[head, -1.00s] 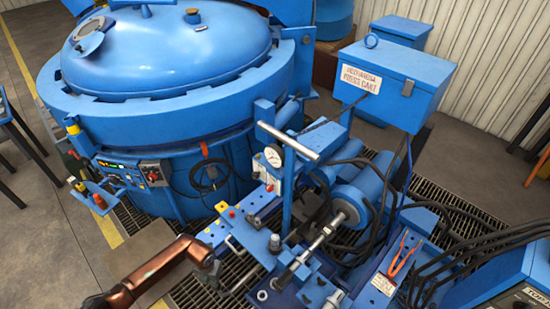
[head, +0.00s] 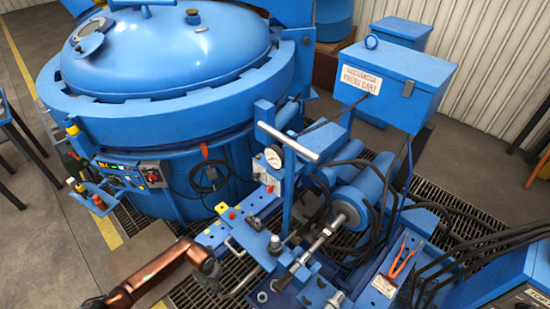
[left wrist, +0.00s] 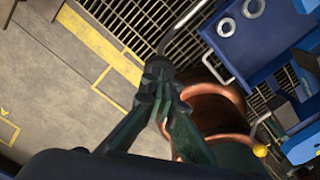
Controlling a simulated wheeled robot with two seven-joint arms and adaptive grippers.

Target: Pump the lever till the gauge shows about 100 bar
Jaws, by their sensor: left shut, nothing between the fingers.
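A pale bar handle (head: 288,142) crosses the top of an upright blue post on the press cart; it looks like the lever. The round white gauge (head: 274,156) sits just left of the post; its reading is too small to make out. My left gripper (head: 215,280) is low at the cart's left front corner, below and apart from the bar and gauge. In the left wrist view the left gripper's fingers (left wrist: 158,66) are shut and empty, and a thin curved metal rod (left wrist: 178,26) passes close by their tips; I cannot tell whether they touch. My right gripper is out of view.
The large blue furnace (head: 180,60) stands behind on the left. A blue press cart box (head: 392,80) stands at the back right, with black hoses (head: 480,240) below it. Orange-handled pliers (head: 404,257) lie at the right. Bare floor (head: 60,260) is at the left.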

